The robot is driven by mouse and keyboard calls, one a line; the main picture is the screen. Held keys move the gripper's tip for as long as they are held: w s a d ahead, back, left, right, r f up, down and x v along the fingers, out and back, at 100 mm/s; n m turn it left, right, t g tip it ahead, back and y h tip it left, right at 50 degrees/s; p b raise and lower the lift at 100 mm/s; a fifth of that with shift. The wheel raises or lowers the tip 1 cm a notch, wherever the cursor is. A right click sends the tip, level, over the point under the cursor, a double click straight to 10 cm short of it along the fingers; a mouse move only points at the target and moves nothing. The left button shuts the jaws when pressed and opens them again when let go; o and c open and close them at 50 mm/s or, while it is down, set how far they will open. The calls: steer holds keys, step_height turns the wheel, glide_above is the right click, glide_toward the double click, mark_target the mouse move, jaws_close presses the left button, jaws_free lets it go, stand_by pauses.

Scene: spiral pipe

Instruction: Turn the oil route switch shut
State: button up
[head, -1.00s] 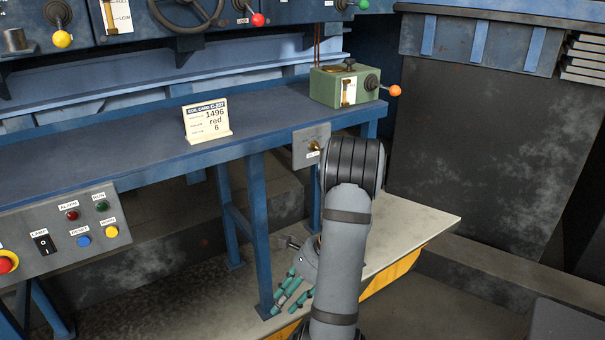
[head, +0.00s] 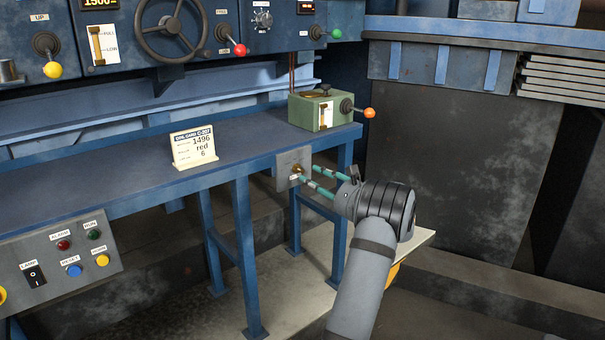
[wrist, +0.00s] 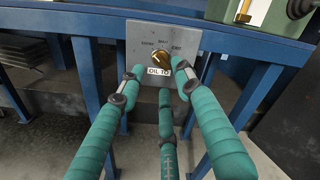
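The oil route switch is a grey plate (head: 286,160) on the front of the blue bench, with a small brass knob (wrist: 160,59) at its middle. In the wrist view the plate carries a white label starting "OIL TO" below the knob and small, blurred markings above and to its sides. The knob looks tilted towards the upper left. My gripper (wrist: 161,84) has three teal fingers, spread open and pointing at the plate. The knob shows in the gap between the two upper fingertips, with the third finger below. I cannot tell whether any fingertip touches it.
A green box (head: 316,112) with an orange-tipped lever (head: 369,113) stands on the bench above the switch. A card (head: 194,148) stands further left. Blue bench legs (head: 247,260) flank the open space underneath. A button panel (head: 60,256) is at the lower left.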

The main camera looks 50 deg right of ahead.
mark_target(301, 172)
steer(key=x, duration=0.6)
steer(key=c, duration=0.3)
steer(key=shift+s+a+f, duration=0.1)
steer(key=shift+f, duration=0.15)
jaws_close()
